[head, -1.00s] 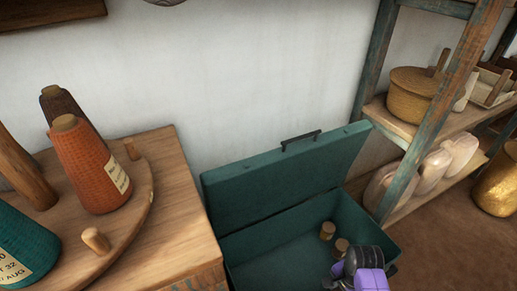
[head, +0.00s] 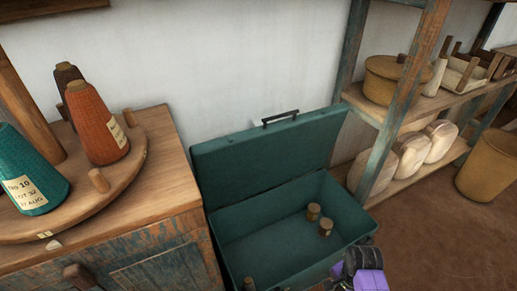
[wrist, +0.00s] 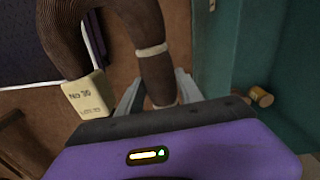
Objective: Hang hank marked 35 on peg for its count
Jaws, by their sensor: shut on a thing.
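My gripper (wrist: 158,92) is shut on a dark brown hank (wrist: 112,20) in the wrist view. The hank loops upward out of the frame, with a pale tie band on its right strand. A cream tag (wrist: 88,96) hangs on its left strand and reads "No" with a blurred number, perhaps 35. In the head view only my purple gripper body (head: 368,278) shows at the bottom edge, beside the green trunk; the hank is out of that view. No peg with a readable count shows.
An open green trunk (head: 265,165) holds several small wooden cylinders. A cabinet at left bears a round wooden stand (head: 130,165) with yarn cones and short stubs. Brown floor is clear at lower right.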

